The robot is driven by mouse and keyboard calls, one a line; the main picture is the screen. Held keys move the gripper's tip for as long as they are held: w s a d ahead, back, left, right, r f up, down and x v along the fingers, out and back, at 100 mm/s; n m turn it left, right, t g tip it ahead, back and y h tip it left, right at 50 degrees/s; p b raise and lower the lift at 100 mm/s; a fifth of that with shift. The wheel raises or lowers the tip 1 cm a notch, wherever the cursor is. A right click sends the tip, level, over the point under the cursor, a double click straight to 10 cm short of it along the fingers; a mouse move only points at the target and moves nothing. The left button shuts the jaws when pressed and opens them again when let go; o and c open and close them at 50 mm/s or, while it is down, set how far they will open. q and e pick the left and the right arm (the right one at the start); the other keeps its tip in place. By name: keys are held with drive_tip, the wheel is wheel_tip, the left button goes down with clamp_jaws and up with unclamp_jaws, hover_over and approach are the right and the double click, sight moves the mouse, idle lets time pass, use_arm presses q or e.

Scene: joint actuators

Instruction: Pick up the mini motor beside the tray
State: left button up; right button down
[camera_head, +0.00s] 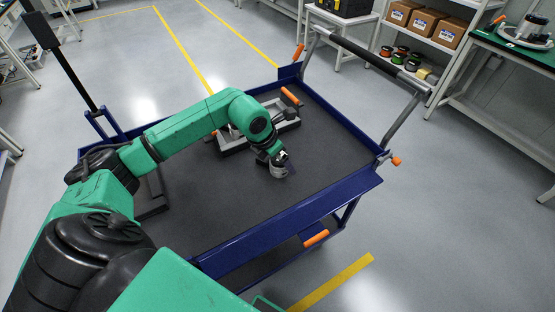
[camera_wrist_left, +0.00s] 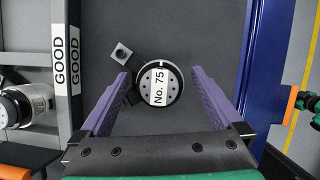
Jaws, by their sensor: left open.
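The mini motor (camera_wrist_left: 158,84) is a round, dark-edged part with a white "No. 75" label, seen from above in the left wrist view. It stands on the dark mat to the right of the tray (camera_wrist_left: 62,105), whose rim carries two "GOOD" labels. My left gripper (camera_wrist_left: 161,73) is open, with its purple fingers on either side of the motor and visible gaps to it. In the head view my left gripper (camera_head: 284,170) is low over the cart, right of the tray (camera_head: 236,147). I cannot make out the motor there.
A silver motor (camera_wrist_left: 32,104) lies in the tray. A small square block with a hole (camera_wrist_left: 121,54) lies up and left of the motor. The blue cart (camera_head: 330,195) has a raised edge to the right; its mat (camera_head: 225,215) is largely clear in front.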

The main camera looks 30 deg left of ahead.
use_arm(q)
drive_tip(key=shift+a, duration=0.1)
drive_tip(key=c, duration=0.3)
clamp_jaws()
drive_tip(key=shift+w+r, duration=0.1)
